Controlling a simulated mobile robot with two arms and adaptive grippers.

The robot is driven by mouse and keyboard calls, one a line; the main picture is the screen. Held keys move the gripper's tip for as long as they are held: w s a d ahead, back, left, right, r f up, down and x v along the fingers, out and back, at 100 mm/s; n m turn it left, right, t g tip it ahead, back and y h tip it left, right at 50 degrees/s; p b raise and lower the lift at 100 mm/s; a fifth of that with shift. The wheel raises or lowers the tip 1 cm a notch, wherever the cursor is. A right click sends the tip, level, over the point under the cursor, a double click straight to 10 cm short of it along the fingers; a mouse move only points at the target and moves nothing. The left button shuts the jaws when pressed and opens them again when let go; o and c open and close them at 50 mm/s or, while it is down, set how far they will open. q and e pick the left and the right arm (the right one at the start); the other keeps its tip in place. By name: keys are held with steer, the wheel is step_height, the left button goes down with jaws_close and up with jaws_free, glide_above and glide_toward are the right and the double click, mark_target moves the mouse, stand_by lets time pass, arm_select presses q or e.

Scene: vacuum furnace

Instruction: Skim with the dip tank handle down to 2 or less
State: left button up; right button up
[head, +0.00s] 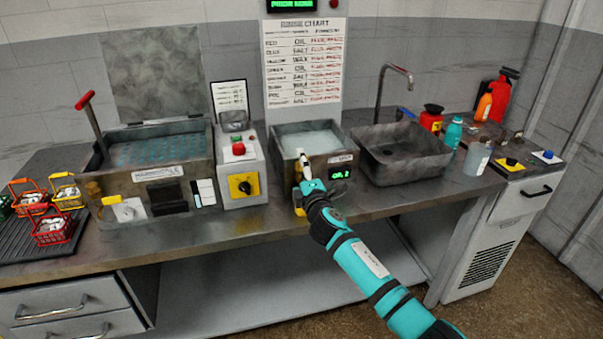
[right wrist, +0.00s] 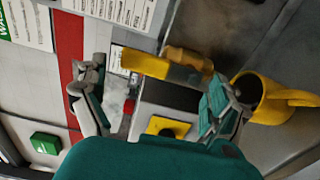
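A small grey tank (head: 340,167) of pale liquid stands mid-counter, with a green display (head: 340,173) that seems to end in 2; its label is too small to read. A yellow part (head: 298,197) shows at its front left corner. My right gripper (head: 304,176) is at that corner. In the right wrist view the fingers of my right gripper (right wrist: 155,90) are spread apart, with a yellow bar (right wrist: 165,64) just beyond and between them; contact cannot be told. My left gripper is out of view.
A larger tank (head: 140,183) with a red-handled lever (head: 88,102) stands left, past a control box (head: 240,180) with a yellow switch. Small baskets (head: 52,232) lie far left. A sink (head: 400,165) and several bottles are right. A yellow mug-like thing (right wrist: 262,102) shows in the right wrist view.

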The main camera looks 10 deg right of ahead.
steer(key=s, duration=0.8)
steer(key=shift+d, duration=0.15)
steer(key=shift+f, duration=0.1)
steer(key=s+d+f+m+g, duration=0.25)
steer(key=s+f, duration=0.45)
steer(key=f, duration=0.7)
steer(key=s+d+f+m+g+h, duration=0.1)
steer(key=s+f+m+g, duration=0.45)
steer(key=f, duration=0.95)
steer(key=s+d+f+g, duration=0.1)
steer(key=s+d+f, duration=0.1)
steer(key=s+f, duration=0.9)
steer(key=s+f+m+g, duration=0.2)
steer(key=s+f, duration=0.5)
steer(key=s, duration=0.5)
steer(key=s+f+m+g, duration=0.3)
steer(key=s+f, duration=0.4)
steer(key=s, duration=0.6)
steer(key=s+f+m+g, duration=0.3)
steer(key=s+f, duration=0.4)
steer(key=s, duration=0.5)
steer(key=shift+s, duration=0.3)
